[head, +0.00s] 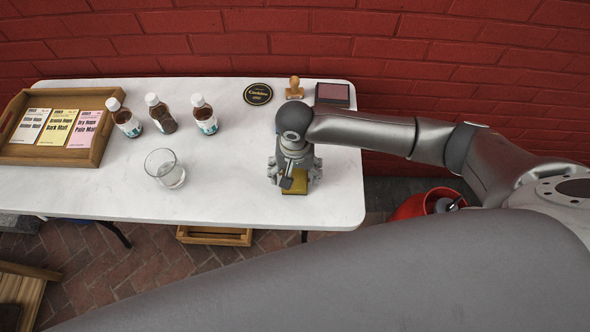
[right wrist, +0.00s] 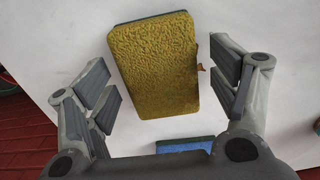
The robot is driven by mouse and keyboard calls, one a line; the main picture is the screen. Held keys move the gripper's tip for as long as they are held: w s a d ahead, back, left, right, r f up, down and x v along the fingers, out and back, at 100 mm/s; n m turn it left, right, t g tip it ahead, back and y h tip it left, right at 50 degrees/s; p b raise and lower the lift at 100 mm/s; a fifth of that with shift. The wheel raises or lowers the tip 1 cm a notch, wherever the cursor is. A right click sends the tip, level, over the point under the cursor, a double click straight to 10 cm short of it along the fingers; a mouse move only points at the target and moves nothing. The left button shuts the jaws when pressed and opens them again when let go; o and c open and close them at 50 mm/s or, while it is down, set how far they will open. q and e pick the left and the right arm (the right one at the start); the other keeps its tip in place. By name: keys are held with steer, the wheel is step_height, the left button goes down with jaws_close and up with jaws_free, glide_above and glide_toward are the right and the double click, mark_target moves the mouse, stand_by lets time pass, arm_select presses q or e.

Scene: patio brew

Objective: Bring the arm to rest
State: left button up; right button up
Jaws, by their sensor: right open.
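My right arm (head: 380,130) reaches in from the right over the white table. My right gripper (head: 296,182) points down above the table's right part. In the right wrist view the right gripper (right wrist: 175,100) is open, with its fingers spread apart. A yellow-brown textured block like a sponge (right wrist: 155,65) lies between and beyond the fingers, with a gap on both sides. In the head view part of this sponge (head: 294,187) shows below the gripper. My left gripper is not in view.
The white table (head: 235,190) holds a wooden tray (head: 95,152) with cards, several bottles (head: 204,115), a glass (head: 165,169), a round black coaster (head: 258,94), a wooden stamp (head: 295,88) and an ink pad (head: 333,94). A blue strip (right wrist: 185,145) shows near the gripper. A red bucket (head: 415,205) stands behind my arm.

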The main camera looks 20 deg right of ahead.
steer(key=shift+c, duration=0.4)
steer(key=c, duration=0.8)
steer(key=shift+c, duration=0.2)
steer(key=shift+r, duration=0.1)
step_height(320, 180, up, 5)
steer(key=p, duration=0.6)
steer(key=shift+p, duration=0.35)
